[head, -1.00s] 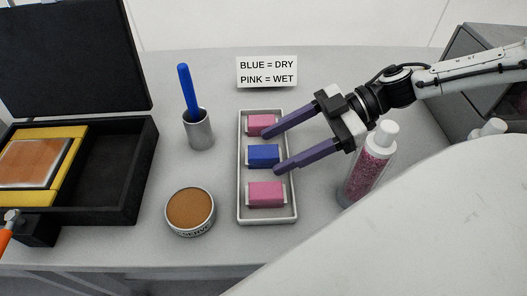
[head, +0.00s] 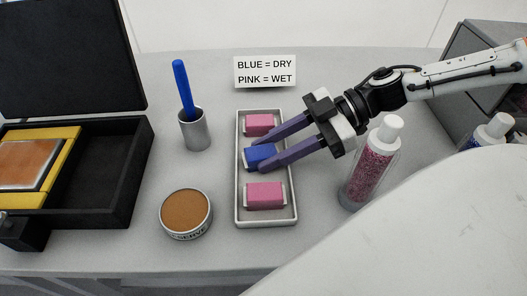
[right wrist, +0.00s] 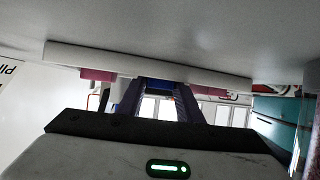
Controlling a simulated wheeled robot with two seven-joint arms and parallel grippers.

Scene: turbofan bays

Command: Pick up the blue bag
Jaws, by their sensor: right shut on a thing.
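The blue bag (head: 259,155) lies in the middle of a pale tray (head: 240,213), between two pink bags, one behind it (head: 260,123) and one in front (head: 263,196). My right gripper (head: 258,155) reaches in from the right, its purple fingers shut on the blue bag, one on the far side and one on the near side. The bag looks still down in the tray. In the right wrist view the blue bag (right wrist: 158,85) shows between the fingers. My left gripper is not in the head view now.
A sign (head: 265,71) reading BLUE = DRY, PINK = WET stands behind the tray. A metal cup (head: 194,130) with a blue stick and a round tin (head: 186,211) are left of it. A bottle of pink beads (head: 368,170) stands right, near my right arm. An open black case (head: 128,170) is far left.

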